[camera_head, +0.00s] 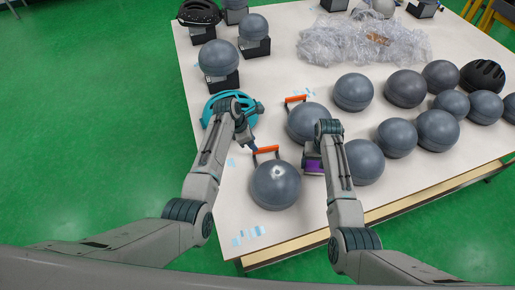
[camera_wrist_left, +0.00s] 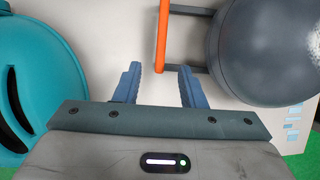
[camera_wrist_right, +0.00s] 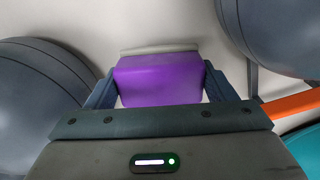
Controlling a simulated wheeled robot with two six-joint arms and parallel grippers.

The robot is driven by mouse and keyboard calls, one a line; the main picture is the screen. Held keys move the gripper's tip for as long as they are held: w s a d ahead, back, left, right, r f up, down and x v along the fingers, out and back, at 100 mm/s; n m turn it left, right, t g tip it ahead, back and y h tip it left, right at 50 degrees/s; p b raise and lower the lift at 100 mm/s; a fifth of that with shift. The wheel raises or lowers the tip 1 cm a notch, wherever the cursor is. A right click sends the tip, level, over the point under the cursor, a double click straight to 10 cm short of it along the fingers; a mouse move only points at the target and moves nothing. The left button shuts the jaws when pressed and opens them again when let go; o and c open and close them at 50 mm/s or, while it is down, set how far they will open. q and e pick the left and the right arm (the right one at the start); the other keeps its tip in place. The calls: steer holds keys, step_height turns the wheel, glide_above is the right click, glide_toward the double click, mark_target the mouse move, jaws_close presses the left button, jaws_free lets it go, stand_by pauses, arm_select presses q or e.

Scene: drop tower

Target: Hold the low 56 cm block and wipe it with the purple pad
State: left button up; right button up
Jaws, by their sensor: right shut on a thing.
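A dark grey ball-shaped head block (camera_head: 275,187) with a whitish mark on top and an orange-barred handle (camera_head: 266,150) stands near the table's front left; no size label is readable. My left gripper (camera_head: 252,147) is open and empty beside that handle. In the left wrist view the open fingers (camera_wrist_left: 160,85) sit just below the orange bar (camera_wrist_left: 162,35), with the ball (camera_wrist_left: 268,50) to the right. My right gripper (camera_wrist_right: 160,85) is shut on the purple pad (camera_wrist_right: 158,80), which also shows in the head view (camera_head: 313,164), right of the ball and apart from it.
A second ball with an orange-barred handle (camera_head: 308,124) stands just behind. A teal helmet (camera_head: 213,107) lies left of my left gripper. Several grey balls crowd the right. Crumpled clear plastic (camera_head: 350,42) lies at the back. Bare table shows at the front left.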

mark_target(259, 153)
arm_select(q)
steer(key=x, duration=0.7)
steer(key=shift+d+f, duration=0.1)
steer(key=shift+f, duration=0.1)
jaws_close()
stand_by(1.3)
